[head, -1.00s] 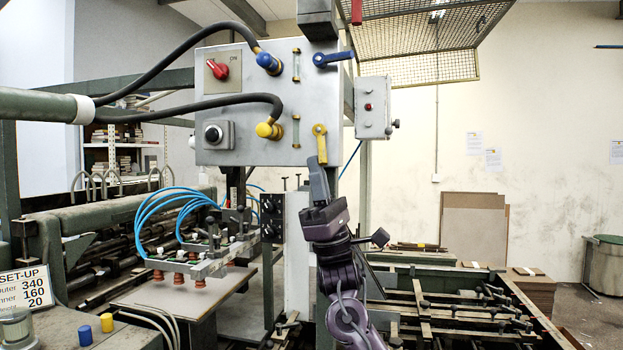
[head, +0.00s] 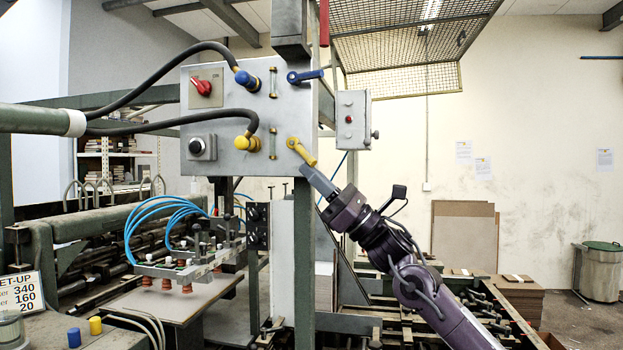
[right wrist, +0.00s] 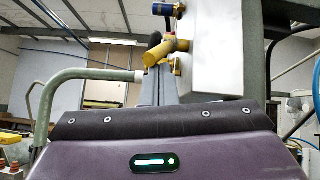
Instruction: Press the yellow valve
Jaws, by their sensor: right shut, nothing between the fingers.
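The yellow valve (head: 302,151) is a small lever on the lower right of the grey control box's front. In the head view it slants down to the right. My right gripper (head: 307,170) is shut and empty, with its tips right at the lower end of the yellow lever, reaching up from the lower right. In the right wrist view the yellow valve (right wrist: 160,52) is just beyond the shut fingers (right wrist: 158,78) and seems to meet them; I cannot tell for sure if they touch. My left gripper is not in view.
The grey control box (head: 228,130) also carries a blue lever (head: 305,76), a red switch (head: 203,87), a black knob (head: 197,146) and hoses on yellow and blue fittings. A small grey box (head: 353,120) stands to its right. A wire cage (head: 400,40) hangs above.

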